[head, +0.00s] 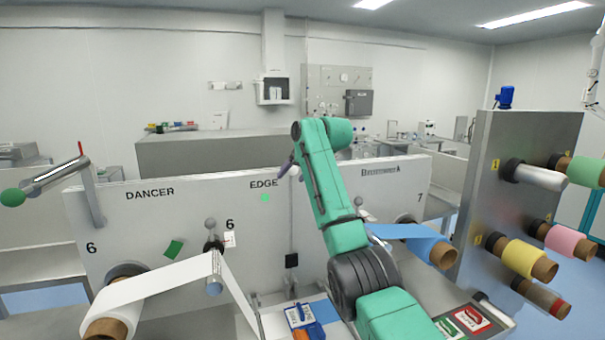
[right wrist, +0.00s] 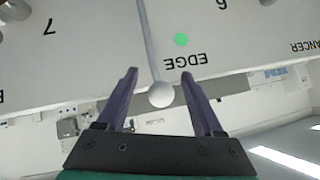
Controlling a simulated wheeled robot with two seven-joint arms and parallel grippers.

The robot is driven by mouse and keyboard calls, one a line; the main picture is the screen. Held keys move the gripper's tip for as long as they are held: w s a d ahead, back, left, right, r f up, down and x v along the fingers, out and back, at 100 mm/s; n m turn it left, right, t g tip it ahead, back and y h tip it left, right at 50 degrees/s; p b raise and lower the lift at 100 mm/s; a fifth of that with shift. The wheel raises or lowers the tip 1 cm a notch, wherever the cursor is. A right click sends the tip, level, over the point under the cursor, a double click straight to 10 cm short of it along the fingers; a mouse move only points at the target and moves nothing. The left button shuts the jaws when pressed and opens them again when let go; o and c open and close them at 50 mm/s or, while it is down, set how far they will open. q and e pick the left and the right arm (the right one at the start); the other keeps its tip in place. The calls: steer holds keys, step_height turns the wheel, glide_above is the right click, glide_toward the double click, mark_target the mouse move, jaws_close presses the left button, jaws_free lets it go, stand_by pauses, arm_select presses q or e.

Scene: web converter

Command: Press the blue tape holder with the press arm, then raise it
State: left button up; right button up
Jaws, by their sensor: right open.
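A thin grey upright rod with a pale ball knob at its top, which looks like the press arm (head: 291,225), stands at the panel below the word EDGE. In the right wrist view its ball knob (right wrist: 161,95) lies between my open fingers, with a gap on both sides. My right gripper (head: 287,169) is at the top of the rod, small and partly hidden in the head view. A blue tape holder (head: 299,316) with an orange part sits low in front of the panel, left of my right arm. My left gripper is not in view.
A white web roll (head: 109,318) is at the lower left and a blue roll (head: 428,247) is right of my arm. A grey post with coloured rolls (head: 524,258) stands at the right. A lever with a green ball (head: 12,198) sticks out at the left.

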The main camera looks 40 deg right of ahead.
arm_select(q)
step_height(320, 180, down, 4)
steer(key=b, duration=0.3)
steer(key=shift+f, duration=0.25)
arm_select(e)
steer(key=v, duration=1)
steer(key=shift+s, duration=0.2)
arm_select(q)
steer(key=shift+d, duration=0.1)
arm_select(e)
steer(key=shift+w, duration=0.1)
